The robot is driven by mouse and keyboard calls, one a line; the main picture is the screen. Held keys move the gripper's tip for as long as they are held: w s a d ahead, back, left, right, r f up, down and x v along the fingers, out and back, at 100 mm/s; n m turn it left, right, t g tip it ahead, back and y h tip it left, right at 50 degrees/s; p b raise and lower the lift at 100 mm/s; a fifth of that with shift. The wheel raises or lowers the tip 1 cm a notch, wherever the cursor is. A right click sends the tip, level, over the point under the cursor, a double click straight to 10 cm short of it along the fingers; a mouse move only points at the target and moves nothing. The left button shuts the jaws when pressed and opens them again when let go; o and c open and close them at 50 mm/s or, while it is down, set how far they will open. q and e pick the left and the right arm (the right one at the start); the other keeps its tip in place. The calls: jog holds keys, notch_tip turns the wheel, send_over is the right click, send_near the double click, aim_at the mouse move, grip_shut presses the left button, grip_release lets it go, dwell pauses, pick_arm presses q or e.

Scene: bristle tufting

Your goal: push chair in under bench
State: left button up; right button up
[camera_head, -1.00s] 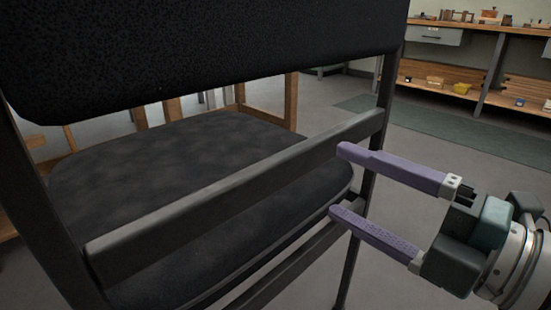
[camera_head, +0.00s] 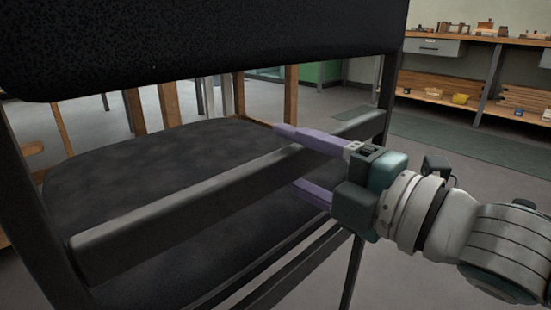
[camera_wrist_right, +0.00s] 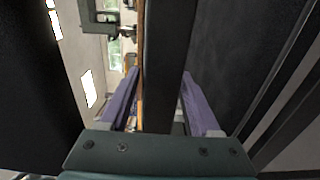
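The chair stands close in front of me, seen from behind, with a black backrest (camera_head: 200,40), a dark seat (camera_head: 140,165) and a dark metal cross rail (camera_head: 170,205) between its back posts. Wooden legs (camera_head: 172,104), seemingly of the bench, stand beyond the seat; the bench top is hidden behind the backrest. My right gripper (camera_head: 288,157) is open around the rail near its right end, one purple finger above it and one below. In the right wrist view the rail (camera_wrist_right: 168,70) runs between the fingers, with a gap on the left side. My left gripper is out of view.
A workbench (camera_head: 470,68) with a drawer, a lower shelf and several small items stands along the back right wall. A dark green mat (camera_head: 460,140) lies on the grey floor before it. The floor right of the chair is clear.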

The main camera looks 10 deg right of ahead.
jog(key=shift+r, duration=0.1)
jog(key=c, duration=0.9)
grip_shut()
jog(key=shift+a+r, duration=0.1)
jog(key=shift+r, duration=0.1)
